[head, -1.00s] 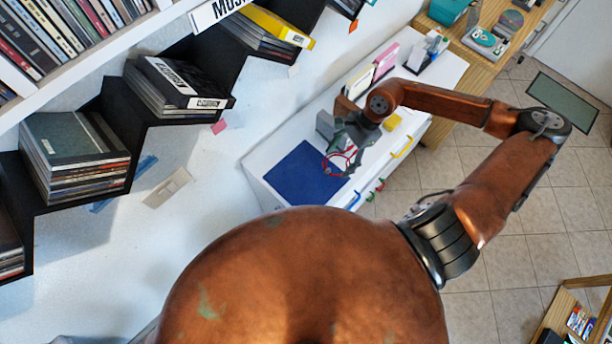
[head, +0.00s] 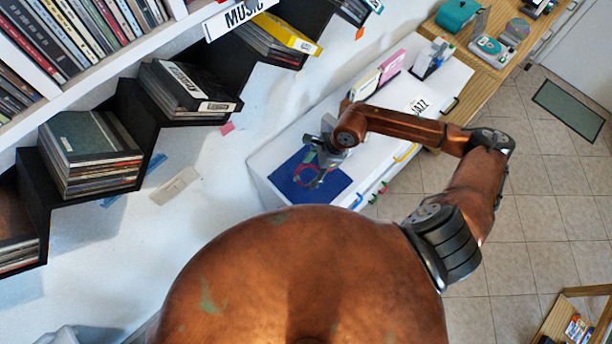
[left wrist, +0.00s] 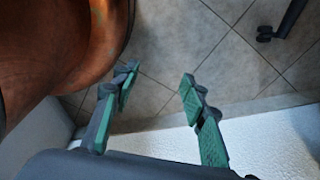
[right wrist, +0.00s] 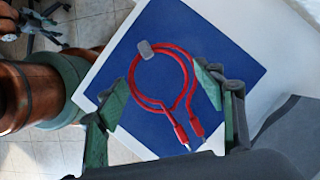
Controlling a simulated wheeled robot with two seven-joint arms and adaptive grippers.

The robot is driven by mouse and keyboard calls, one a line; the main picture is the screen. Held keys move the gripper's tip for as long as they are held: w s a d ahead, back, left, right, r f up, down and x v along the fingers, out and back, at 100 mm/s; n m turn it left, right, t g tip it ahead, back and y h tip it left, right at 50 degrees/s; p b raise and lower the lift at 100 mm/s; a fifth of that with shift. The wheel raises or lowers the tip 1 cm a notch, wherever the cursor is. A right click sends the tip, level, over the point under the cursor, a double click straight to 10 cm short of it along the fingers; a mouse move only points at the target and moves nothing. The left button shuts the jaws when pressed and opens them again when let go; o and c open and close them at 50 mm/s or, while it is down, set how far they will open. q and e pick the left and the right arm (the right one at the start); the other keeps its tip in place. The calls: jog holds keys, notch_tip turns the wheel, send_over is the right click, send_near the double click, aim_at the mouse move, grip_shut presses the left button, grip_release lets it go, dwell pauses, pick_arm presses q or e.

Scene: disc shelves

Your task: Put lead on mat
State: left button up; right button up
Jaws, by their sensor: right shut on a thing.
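The lead is a red cable coiled in a loop with a grey tie and plugs at its ends; it shows in the right wrist view (right wrist: 188,80) and small in the head view (head: 308,187). My right gripper (head: 324,154) is shut on the lead, which sits between its fingers (right wrist: 165,84). The blue mat (head: 336,184) lies flat on the white cabinet top. The lead appears over the mat (right wrist: 236,72); whether it touches the mat I cannot tell. My left gripper (left wrist: 158,78) is open and empty above the floor, outside the head view.
The white cabinet top (head: 385,115) carries pink and pale upright items (head: 390,67) and a JAZZ label (head: 418,105) behind the mat. Coloured hooks or handles (head: 378,190) line its front edge. Black stepped shelves (head: 140,110) with discs stand at left.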

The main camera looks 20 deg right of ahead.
aim_at(309, 174)
jog(key=shift+w+a+f, duration=0.15)
jog(key=shift+a+f, duration=0.5)
jog(key=shift+f, duration=0.1)
notch_tip(309, 174, down, 3)
jog(key=shift+p, duration=0.55)
pick_arm(q)
jog(key=shift+w+r, duration=0.65)
pick_arm(e)
jog(key=shift+f, duration=0.1)
pick_arm(q)
jog(key=shift+s, duration=0.1)
pick_arm(e)
jog(key=shift+f, duration=0.2)
jog(key=o, duration=1.2)
pick_arm(q)
jog(key=shift+f, duration=0.15)
pick_arm(e)
jog(key=shift+r, duration=0.15)
